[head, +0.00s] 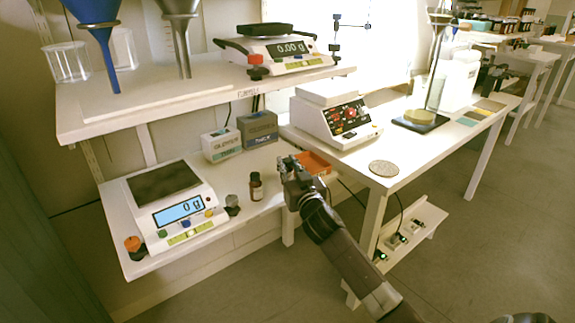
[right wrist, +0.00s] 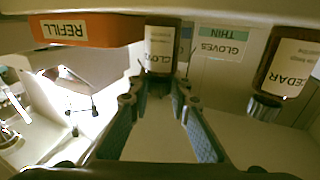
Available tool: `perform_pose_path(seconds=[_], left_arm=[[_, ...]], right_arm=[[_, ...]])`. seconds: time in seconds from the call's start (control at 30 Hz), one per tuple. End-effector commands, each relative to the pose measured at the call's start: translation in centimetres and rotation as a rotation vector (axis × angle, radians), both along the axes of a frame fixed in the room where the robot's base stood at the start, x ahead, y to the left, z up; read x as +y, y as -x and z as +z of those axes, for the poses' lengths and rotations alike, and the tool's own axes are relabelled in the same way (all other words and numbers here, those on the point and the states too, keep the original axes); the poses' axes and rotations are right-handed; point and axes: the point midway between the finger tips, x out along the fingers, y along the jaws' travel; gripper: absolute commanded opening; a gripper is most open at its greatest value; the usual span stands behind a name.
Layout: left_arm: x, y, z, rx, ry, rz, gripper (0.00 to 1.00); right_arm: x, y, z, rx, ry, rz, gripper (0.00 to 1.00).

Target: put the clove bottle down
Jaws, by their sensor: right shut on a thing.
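My right gripper (head: 289,167) is at the right end of the lower shelf, just left of the orange tray. In the right wrist view, which is upside down, its fingertips (right wrist: 158,94) are shut on the clove bottle (right wrist: 161,50), a brown bottle with a white label. The bottle looks upright. I cannot tell whether its base touches the shelf. In the head view the gripper hides it. My left gripper is not in view.
The brown cedar bottle (head: 256,187) stands left of my gripper and shows in the right wrist view (right wrist: 287,62). The orange refill tray (head: 318,168) is on the other side. Glove boxes (head: 222,144) stand behind. A scale (head: 172,212) fills the shelf's left. The upper shelf (head: 205,92) overhangs.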

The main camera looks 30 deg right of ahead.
Motion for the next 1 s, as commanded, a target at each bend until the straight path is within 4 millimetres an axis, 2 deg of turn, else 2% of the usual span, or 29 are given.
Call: perform_pose_path(seconds=[0.17,0.2,0.33,0.7,0.8,0.9,1.0], left_arm=[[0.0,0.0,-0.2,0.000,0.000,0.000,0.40],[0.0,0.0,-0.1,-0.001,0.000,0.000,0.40],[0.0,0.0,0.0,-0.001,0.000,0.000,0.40],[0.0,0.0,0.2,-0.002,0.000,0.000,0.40],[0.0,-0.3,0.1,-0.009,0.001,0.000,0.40],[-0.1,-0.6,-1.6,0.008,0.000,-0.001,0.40],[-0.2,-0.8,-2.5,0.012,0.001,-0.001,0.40]], right_arm=[[0.0,0.0,-0.3,-0.001,-0.001,0.000,0.00],[0.0,0.0,-0.2,0.000,0.000,0.000,0.21],[0.0,0.0,-0.2,0.000,0.000,0.000,0.35],[0.1,0.3,0.1,0.001,0.001,0.000,0.35],[0.4,1.4,0.0,0.002,-0.002,0.001,0.35],[0.9,3.1,0.1,0.002,-0.002,0.001,0.35],[1.6,5.1,0.0,0.001,-0.002,0.001,0.35]])
